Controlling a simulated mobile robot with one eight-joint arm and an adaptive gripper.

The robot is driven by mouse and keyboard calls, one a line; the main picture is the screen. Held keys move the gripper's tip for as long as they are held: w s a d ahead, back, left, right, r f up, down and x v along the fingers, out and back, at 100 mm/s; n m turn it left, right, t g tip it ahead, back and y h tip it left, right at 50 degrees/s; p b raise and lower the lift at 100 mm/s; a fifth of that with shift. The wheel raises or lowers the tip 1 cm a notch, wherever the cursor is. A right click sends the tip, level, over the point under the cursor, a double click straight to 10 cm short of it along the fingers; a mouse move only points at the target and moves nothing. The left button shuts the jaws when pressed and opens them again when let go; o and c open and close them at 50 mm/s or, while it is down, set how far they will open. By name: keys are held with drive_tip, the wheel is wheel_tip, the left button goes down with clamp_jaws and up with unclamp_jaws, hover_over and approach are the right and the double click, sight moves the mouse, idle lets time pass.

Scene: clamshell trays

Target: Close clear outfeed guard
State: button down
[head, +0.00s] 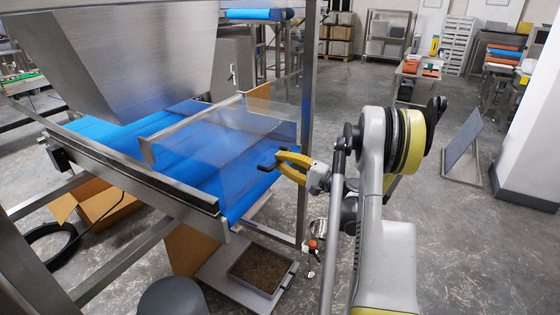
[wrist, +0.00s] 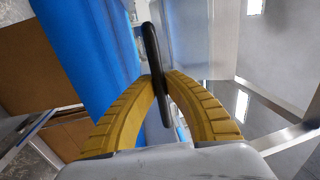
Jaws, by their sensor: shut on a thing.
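The clear outfeed guard (head: 255,128) is a see-through panel over the outfeed end of the blue conveyor belt (head: 105,136). A metal bar (head: 190,126) runs along its upper edge. My gripper (head: 279,164) has yellow fingers and is at the guard's right side, above the belt's end. In the wrist view, my gripper (wrist: 162,82) has its fingers shut on a black bar-like handle (wrist: 151,48), one finger on each side. The handle's dark end (head: 265,167) also shows in the head view. The guard's exact angle is hard to tell through the clear panel.
A metal hopper (head: 125,50) stands over the belt. A steel upright (head: 308,120) rises just behind my gripper. A tray of brown material (head: 240,283) and cardboard boxes (head: 98,203) sit below. Open floor lies to the right, with a tilted grey panel (head: 463,145).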

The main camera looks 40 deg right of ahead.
drive_tip(key=shift+f, duration=0.25)
drive_tip(key=c, duration=1.7)
unclamp_jaws()
drive_tip(key=shift+d+f, duration=0.1)
drive_tip(key=v, duration=1.2)
